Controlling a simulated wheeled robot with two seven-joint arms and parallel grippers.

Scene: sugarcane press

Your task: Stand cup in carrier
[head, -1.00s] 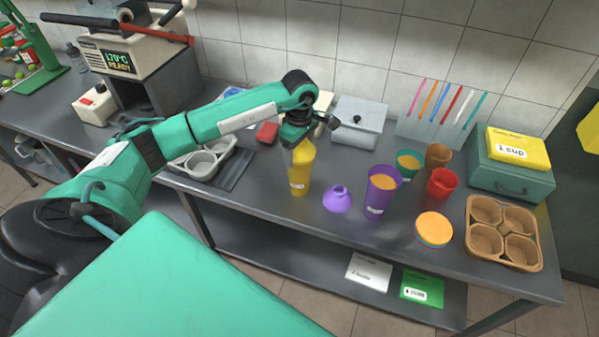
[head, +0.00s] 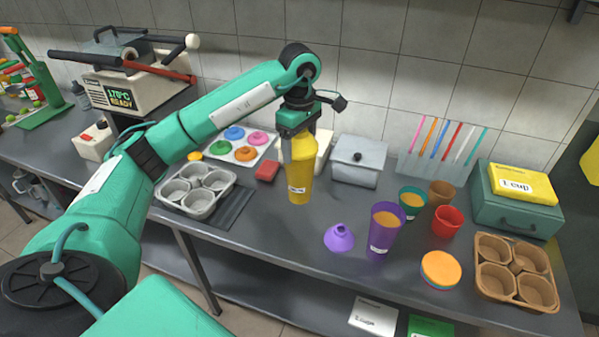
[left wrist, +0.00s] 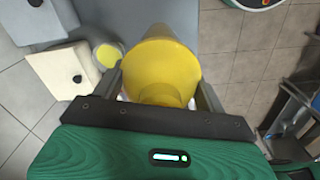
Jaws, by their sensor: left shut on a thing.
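My left gripper (head: 296,134) is shut on the upper part of a tall yellow cup (head: 300,180) with a white label. The cup hangs upright, apparently just above the counter. In the left wrist view the yellow cup (left wrist: 160,65) sits between the two fingers (left wrist: 162,92). The brown carrier (head: 513,271) stands at the right end of the counter, with several empty-looking round pockets. The cup is well to the left of it. My right gripper is not in view.
Between cup and carrier stand a purple funnel (head: 339,238), a tall purple cup (head: 383,232) with orange contents, a green cup (head: 411,203), a red cup (head: 447,222), a brown cup (head: 441,193) and stacked discs (head: 440,270). A grey-white box (head: 358,163) stands behind.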

